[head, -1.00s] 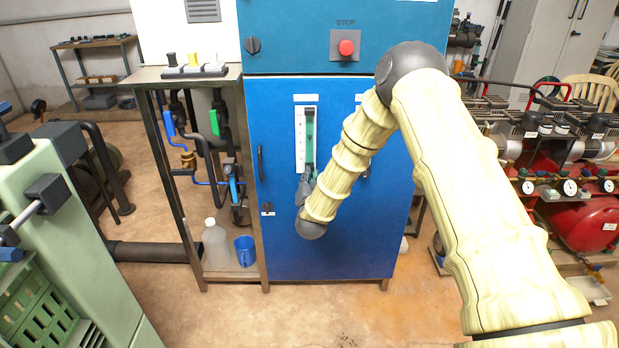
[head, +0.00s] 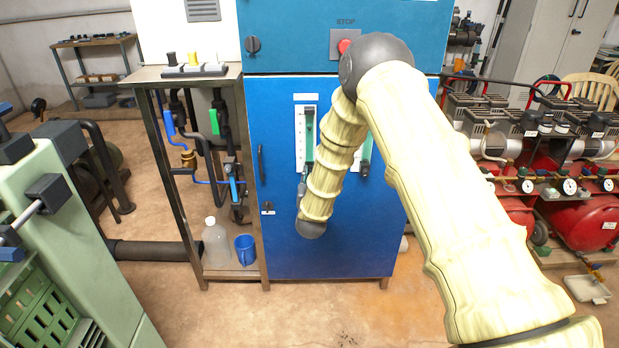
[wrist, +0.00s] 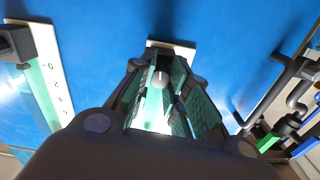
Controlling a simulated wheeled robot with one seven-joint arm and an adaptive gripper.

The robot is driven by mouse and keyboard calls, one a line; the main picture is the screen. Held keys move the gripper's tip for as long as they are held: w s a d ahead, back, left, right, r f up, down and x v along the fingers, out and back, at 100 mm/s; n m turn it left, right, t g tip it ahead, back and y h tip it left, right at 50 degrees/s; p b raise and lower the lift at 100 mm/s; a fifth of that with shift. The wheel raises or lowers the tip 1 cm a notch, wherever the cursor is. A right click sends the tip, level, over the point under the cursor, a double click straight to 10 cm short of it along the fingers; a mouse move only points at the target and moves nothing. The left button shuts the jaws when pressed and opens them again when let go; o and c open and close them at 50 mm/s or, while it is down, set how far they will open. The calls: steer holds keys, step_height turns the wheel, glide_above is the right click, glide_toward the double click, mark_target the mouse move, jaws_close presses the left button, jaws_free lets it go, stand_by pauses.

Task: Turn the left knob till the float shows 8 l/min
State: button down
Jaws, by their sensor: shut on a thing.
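The left flow meter (head: 299,140), a white scale plate with a green-tinted tube, is on the blue cabinet door in the head view. Its lower end is behind my gripper (head: 302,187), and its float cannot be read. In the wrist view my gripper (wrist: 162,85) is shut on the left knob (wrist: 160,76), which shows between the fingers with a white plate edge behind. The right flow meter (head: 366,150), with a dark knob below, is partly behind my arm in the head view. Its scale also shows at left in the wrist view (wrist: 48,72).
A door handle (head: 261,162) is left of the meter. A steel rack (head: 203,76) with pipes stands at left, red compressors (head: 580,225) at right. The floor in front is clear.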

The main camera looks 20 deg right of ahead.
steer(key=shift+d, duration=0.1)
steer(key=c, duration=1.3)
jaws_free()
steer(key=shift+c, duration=0.2)
steer(key=shift+s, duration=0.1)
steer(key=v, duration=1.1)
steer(key=shift+s, duration=0.35)
